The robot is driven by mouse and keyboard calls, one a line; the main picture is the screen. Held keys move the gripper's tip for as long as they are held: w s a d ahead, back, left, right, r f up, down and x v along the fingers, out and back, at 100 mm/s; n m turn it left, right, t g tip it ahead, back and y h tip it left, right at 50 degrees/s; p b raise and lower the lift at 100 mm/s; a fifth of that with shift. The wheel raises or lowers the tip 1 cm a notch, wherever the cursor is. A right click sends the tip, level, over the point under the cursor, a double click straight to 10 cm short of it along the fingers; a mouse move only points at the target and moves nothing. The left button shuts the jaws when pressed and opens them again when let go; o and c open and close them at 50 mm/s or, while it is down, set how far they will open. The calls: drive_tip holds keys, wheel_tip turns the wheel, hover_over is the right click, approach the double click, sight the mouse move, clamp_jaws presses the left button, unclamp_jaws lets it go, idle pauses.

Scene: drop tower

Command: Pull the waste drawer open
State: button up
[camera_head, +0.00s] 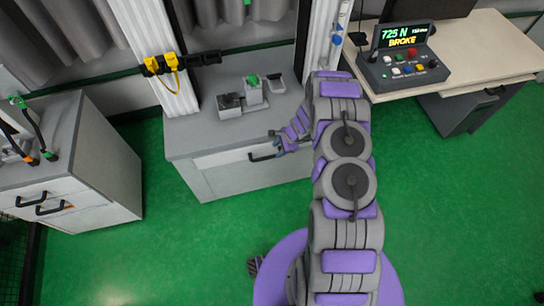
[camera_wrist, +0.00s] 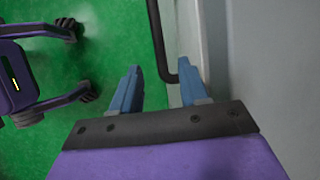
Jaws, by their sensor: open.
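The drawer (camera_head: 220,158) is a pale front in the grey middle cabinet, with a black bar handle (camera_head: 263,157). No label is readable, so I cannot tell for sure that it is the waste drawer. It looks closed. My gripper (camera_head: 279,139) is at the right end of this handle. In the wrist view my gripper (camera_wrist: 160,66) is open, with two blue fingers. The black handle (camera_wrist: 157,38) reaches down between the fingertips, closer to the right finger. Contact cannot be made out. My forearm hides the cabinet's right part.
A grey block fixture (camera_head: 243,97) stands on the middle cabinet. A left cabinet (camera_head: 70,160) has two black handles (camera_head: 43,205). A desk (camera_head: 480,55) at the right bears a control box (camera_head: 405,70) reading "725 N BROKE". Green floor in front is clear.

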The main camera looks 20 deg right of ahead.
sight(271, 156)
drive_tip(key=b+x, duration=0.1)
drive_tip(key=x, duration=0.6)
drive_tip(key=shift+c, duration=0.2)
clamp_jaws()
idle(0.4)
